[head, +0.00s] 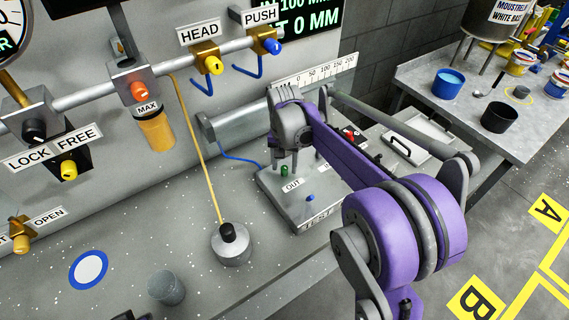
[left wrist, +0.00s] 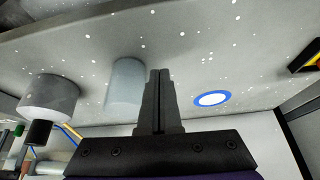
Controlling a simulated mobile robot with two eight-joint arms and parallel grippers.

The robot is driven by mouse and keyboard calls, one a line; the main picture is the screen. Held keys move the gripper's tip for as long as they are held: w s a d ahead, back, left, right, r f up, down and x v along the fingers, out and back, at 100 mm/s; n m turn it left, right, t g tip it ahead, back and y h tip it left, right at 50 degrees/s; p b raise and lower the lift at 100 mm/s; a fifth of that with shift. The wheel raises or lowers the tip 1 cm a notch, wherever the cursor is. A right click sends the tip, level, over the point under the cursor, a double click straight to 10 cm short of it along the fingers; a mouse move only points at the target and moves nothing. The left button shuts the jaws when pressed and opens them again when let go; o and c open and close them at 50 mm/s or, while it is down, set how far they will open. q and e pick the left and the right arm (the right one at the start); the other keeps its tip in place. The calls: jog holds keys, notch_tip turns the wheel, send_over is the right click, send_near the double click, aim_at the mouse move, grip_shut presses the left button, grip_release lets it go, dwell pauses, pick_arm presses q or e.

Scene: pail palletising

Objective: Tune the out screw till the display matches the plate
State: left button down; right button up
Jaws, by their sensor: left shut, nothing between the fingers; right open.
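The green out screw (head: 284,171) stands on a grey box (head: 322,205), behind a label reading OUT. My right gripper (head: 287,157) points down just above the green screw, with its fingers apart. I cannot tell whether they touch the screw. A dark display (head: 318,14) with green text is cut off at the top; "IN 100 MM" and "T 0 MM" can be read. I cannot make out which plate is meant. My left gripper (left wrist: 158,82) is shut and empty in the left wrist view, beside a grey cup (left wrist: 127,82).
A blue knob (head: 309,197) sits near the out screw. A weight with a black knob (head: 231,243), the grey cup (head: 166,288) and a blue-ringed white disc (head: 89,269) are on the bench. Valves line the pipe above. A side table (head: 420,75) holds pots.

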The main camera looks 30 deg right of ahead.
aim_at(284, 169)
notch_tip(284, 169, up, 8)
jog(key=shift+f, duration=0.25)
dwell(0.5)
jog(key=shift+s+a, duration=0.25)
jog(key=shift+s, duration=0.05)
jog(key=s+a+f+n+t, duration=0.1)
jog(key=s+a+f+n, duration=0.2)
jog(key=s, duration=0.4)
jog(key=s+a+f+n+t, duration=0.2)
jog(key=s+a+f, duration=0.1)
jog(key=s, duration=0.3)
jog(key=s+a+f+n+t, duration=0.2)
jog(key=s+a+f+n, duration=0.1)
jog(key=s, duration=0.4)
jog(key=shift+s+a+n, duration=0.3)
jog(key=shift+a, duration=0.15)
